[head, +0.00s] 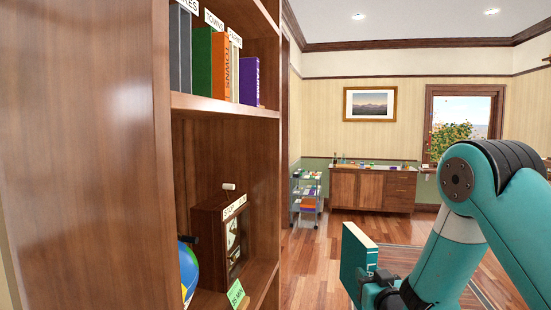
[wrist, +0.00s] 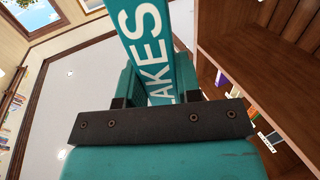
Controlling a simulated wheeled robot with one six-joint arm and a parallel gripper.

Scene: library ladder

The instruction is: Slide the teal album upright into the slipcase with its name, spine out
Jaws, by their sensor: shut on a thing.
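The teal album (head: 357,255) is held upright in front of my arm, to the right of the bookcase in the head view. Its teal spine with white letters, reading LAKES, also shows in the wrist view (wrist: 147,42). My gripper (wrist: 152,92) is shut on the album, with a jaw on each side. In the head view my gripper (head: 384,288) is partly cut off at the bottom. On the upper shelf, a dark grey upright slipcase (head: 181,50) stands at the left under a cut-off label ending in KES (head: 187,5). The album is apart from it, lower and to the right.
Right of the slipcase stand a green book (head: 202,62), an orange TOWNS album (head: 221,67) and a purple one (head: 249,80). The bookcase side (head: 90,150) is near at left. Below sit a wooden clock-like box (head: 222,235) and a globe (head: 188,268). Open floor lies right.

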